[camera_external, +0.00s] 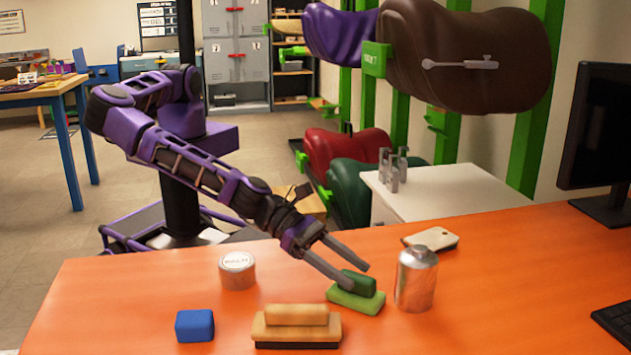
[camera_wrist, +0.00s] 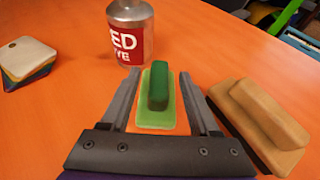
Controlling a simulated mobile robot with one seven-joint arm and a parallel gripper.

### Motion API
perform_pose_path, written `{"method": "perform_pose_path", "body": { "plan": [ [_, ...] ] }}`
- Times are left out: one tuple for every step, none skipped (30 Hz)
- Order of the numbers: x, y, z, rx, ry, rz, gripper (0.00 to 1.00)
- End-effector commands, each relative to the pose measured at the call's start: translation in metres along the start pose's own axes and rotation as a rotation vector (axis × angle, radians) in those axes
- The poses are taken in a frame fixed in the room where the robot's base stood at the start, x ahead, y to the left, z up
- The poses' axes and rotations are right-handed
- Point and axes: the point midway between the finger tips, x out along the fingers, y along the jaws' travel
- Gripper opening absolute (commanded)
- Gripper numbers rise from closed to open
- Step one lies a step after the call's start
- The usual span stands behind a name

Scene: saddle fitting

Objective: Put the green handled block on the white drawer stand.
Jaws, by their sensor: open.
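The green handled block (camera_external: 353,299) lies on the orange table, with a light green base and a darker green handle on top. In the wrist view the green handled block (camera_wrist: 158,98) sits between my two open fingers, its handle running away from me. My gripper (camera_external: 345,276) is open, its fingers reaching down toward the block from the left; in the wrist view my gripper (camera_wrist: 158,85) has a finger on each side of it. I cannot tell whether they touch it. The white drawer stand (camera_external: 450,190) is behind the table, with metal pieces standing on it.
A metal bottle (camera_external: 416,280) stands close right of the block. A tan handled block (camera_external: 296,326), a blue block (camera_external: 195,325) and a round tin (camera_external: 237,270) are to the left. A pale-topped stack (camera_external: 431,239) lies behind. A monitor (camera_external: 600,140) is at right.

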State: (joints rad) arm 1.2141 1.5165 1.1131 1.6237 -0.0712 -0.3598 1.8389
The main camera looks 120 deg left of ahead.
Motion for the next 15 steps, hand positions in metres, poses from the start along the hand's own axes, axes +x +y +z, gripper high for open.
{"method": "perform_pose_path", "body": {
  "plan": [
    [-0.011, -0.001, 0.001, 0.002, 0.000, 0.000, 0.62],
    [-0.017, -0.001, 0.001, 0.002, 0.000, 0.000, 0.62],
    [-0.025, -0.002, 0.001, 0.002, -0.001, -0.001, 0.62],
    [-0.032, -0.001, 0.001, 0.001, -0.001, 0.000, 0.62],
    [-0.038, -0.001, 0.001, 0.001, -0.001, -0.001, 0.62],
    [-0.046, -0.001, 0.001, 0.001, 0.000, 0.000, 0.62],
    [-0.052, -0.001, 0.001, 0.002, 0.000, -0.001, 0.62],
    [-0.059, -0.001, 0.000, 0.003, 0.000, -0.001, 0.62],
    [-0.066, -0.001, 0.000, 0.002, 0.000, -0.001, 0.62],
    [-0.071, -0.001, 0.000, 0.002, 0.000, -0.001, 0.62],
    [-0.076, -0.001, 0.000, 0.001, 0.001, -0.001, 0.62],
    [-0.082, -0.001, 0.000, 0.001, 0.000, -0.001, 0.62],
    [-0.086, -0.001, 0.000, 0.001, 0.000, -0.001, 0.62],
    [-0.089, -0.001, 0.000, 0.001, 0.000, 0.000, 0.62],
    [-0.093, 0.000, 0.000, 0.002, 0.000, 0.000, 0.62]
  ]
}}
